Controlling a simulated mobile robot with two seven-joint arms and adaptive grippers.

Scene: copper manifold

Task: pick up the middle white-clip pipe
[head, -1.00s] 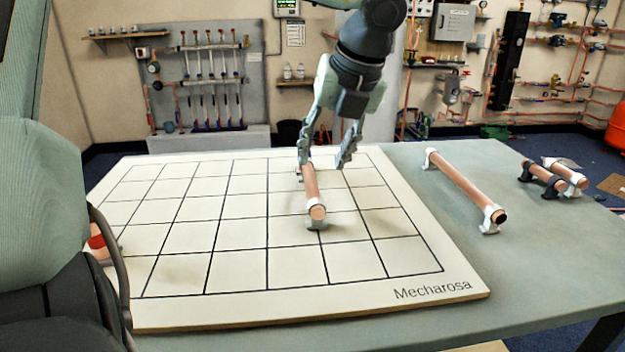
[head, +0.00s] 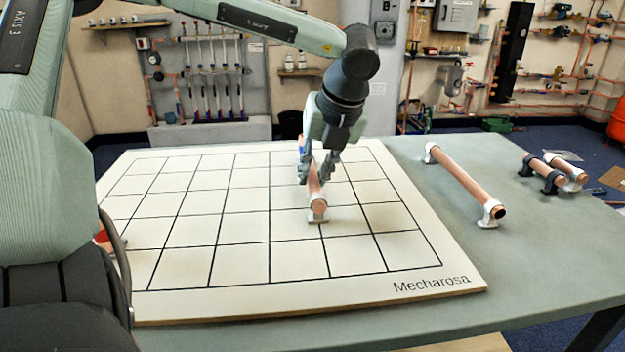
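A copper pipe with white clips (head: 317,192) lies on the gridded white board, its near clip resting on the board. Its far part is largely hidden by my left gripper (head: 316,180), which is pointing down over it. The two fingers are on either side of the pipe and look apart, with small gaps beside it. A longer copper pipe with white clips (head: 465,183) lies on the table right of the board. A short white-clip pipe (head: 569,174) lies at the far right. My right gripper is out of view.
The board (head: 240,262) covers much of the grey table (head: 400,320). A short pipe with black clips (head: 545,171) sits beside the far-right pipe. A copper piece with a red band (head: 103,238) is partly hidden at the board's left. The board's front squares are clear.

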